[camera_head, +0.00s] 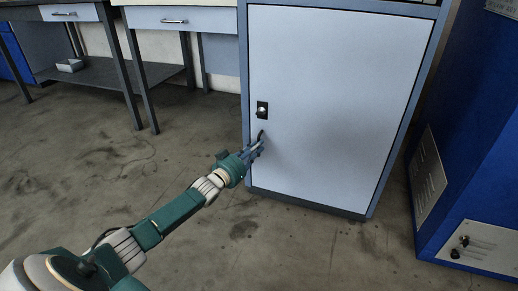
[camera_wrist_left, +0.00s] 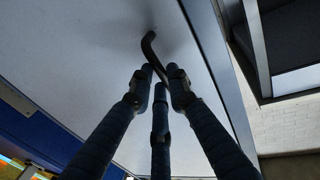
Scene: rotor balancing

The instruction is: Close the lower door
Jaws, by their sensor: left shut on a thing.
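The lower door (camera_head: 330,100) is a pale blue-grey panel on the cabinet front. It looks flush with its frame in the head view, and it also fills much of the left wrist view (camera_wrist_left: 90,40). My left gripper (camera_head: 256,147) reaches the handle from the lower left. In the left wrist view, its fingers (camera_wrist_left: 163,80) are closed around the lower part of the handle (camera_wrist_left: 150,48). My right gripper is not in view.
A workbench with drawers (camera_head: 172,20) stands to the left of the cabinet, with a low shelf (camera_head: 95,72) holding a small tray (camera_head: 69,65). A large blue machine (camera_head: 480,140) stands on the right. The concrete floor (camera_head: 70,160) in front is clear.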

